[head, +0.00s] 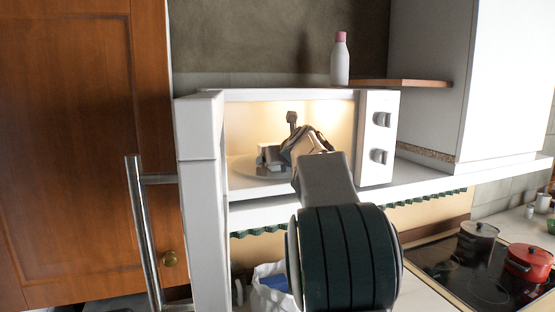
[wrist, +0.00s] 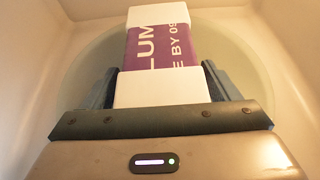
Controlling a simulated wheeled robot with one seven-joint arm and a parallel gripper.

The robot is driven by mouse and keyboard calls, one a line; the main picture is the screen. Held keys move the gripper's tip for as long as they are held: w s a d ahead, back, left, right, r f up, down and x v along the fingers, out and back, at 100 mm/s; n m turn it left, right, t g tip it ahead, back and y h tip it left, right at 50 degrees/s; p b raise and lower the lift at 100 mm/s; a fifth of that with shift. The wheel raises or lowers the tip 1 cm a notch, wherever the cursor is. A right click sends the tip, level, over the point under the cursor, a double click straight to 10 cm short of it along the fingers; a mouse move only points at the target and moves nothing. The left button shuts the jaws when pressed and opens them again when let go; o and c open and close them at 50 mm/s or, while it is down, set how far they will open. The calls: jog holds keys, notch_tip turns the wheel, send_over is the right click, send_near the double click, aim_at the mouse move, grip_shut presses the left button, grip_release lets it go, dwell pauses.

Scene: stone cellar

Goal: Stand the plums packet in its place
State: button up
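The plums packet is a purple box with white ends and white lettering, partly readable as "LUM". In the wrist view the packet (wrist: 160,50) lies between the two dark fingers of my gripper (wrist: 160,85), which sit flush against both its sides. In the head view my gripper (head: 280,145) is inside the open microwave (head: 290,96), over the round turntable (head: 240,168). A small pale part of the packet (head: 268,155) shows there beside the fingers. My wrist hides the rest. Whether the packet touches the turntable is unclear.
The microwave door (head: 202,200) stands open on the left, close to my arm. A white bottle with a pink cap (head: 340,62) stands above the microwave. A hob (head: 470,275) with a grey pot (head: 478,238) and a red pot (head: 530,262) is at lower right.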

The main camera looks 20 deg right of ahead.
jog(key=shift+s+r, duration=0.1)
jog(key=shift+s, duration=0.05)
jog(key=shift+r, duration=0.15)
jog(key=b+v, duration=0.2)
jog(key=v, duration=1)
jog(key=s+a+f+m+g, duration=0.3)
jog(key=s+a+f+m, duration=0.1)
jog(key=s+f+m, duration=0.6)
jog(key=s+a+f+m+g, duration=0.3)
jog(key=s+a+f+m, duration=0.2)
jog(key=s+f+m, duration=0.5)
jog(key=s+a+f+m+g, duration=0.3)
jog(key=s+a+f+m, duration=0.2)
jog(key=s+f+m, duration=0.6)
jog(key=m, duration=0.5)
jog(key=shift+s, duration=0.35)
jog(key=shift+a+r, duration=0.1)
